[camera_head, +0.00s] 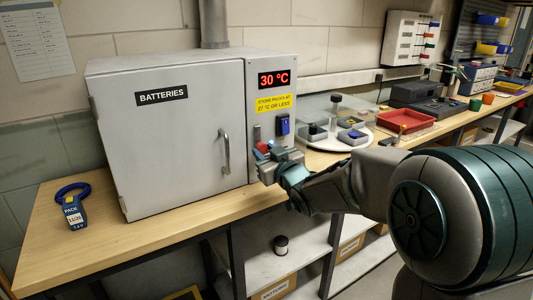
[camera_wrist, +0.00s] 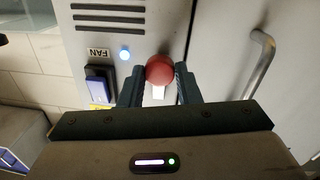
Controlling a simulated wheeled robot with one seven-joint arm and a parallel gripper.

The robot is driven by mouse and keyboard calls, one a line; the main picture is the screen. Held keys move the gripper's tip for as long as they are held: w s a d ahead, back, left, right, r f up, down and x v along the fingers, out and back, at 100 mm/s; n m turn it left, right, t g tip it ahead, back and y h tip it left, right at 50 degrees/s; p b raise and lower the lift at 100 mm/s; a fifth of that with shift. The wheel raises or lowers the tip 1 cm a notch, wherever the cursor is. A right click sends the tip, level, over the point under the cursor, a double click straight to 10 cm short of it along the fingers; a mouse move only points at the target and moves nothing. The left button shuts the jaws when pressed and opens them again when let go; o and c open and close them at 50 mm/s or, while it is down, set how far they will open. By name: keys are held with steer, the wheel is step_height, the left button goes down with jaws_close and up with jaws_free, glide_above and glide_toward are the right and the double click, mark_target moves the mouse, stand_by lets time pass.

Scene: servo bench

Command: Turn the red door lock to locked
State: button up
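The red door lock (camera_head: 262,147) is a small red knob on the front of the grey battery cabinet (camera_head: 168,175), beside the door's right edge. In the wrist view the red knob (camera_wrist: 160,69) shows as a round end with a white strip below it. My gripper (camera_head: 268,158) is at the cabinet front by the lock. Its two fingers (camera_wrist: 159,77) stand on either side of the knob, with what looks like a narrow gap at each side. The gripper looks open. The lock's markings cannot be read, and my gripper partly hides it in the head view.
The blue fan switch (camera_head: 283,125) is close by on the same panel, under a display (camera_head: 274,79) reading 30 °C. The door handle (camera_head: 225,153) stands out left of the lock. Trays (camera_head: 404,124) are at right.

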steer(key=shift+f+b, duration=0.15)
steer(key=shift+b, duration=0.3)
steer(key=shift+f+n+b, duration=0.15)
steer(key=shift+n+b, duration=0.45)
steer(key=shift+b, duration=0.25)
steer(key=n+b, duration=0.2)
steer(key=b, duration=0.1)
steer(key=shift+f+b, duration=0.1)
steer(key=shift+b, duration=0.3)
steer(key=n+b, duration=0.6)
steer(key=shift+y, duration=0.4)
steer(key=n+b, duration=0.4)
steer(key=n, duration=0.1)
steer(key=shift+d, duration=0.1)
steer(key=n+b, duration=0.1)
steer(key=n, duration=0.2)
steer(key=n+y+b, duration=0.1)
steer(key=shift+w+r+b, duration=0.1)
steer(key=shift+r+b, duration=0.15)
steer(key=shift+b, duration=0.1)
steer(key=shift+n, duration=0.5)
steer(key=o, duration=1)
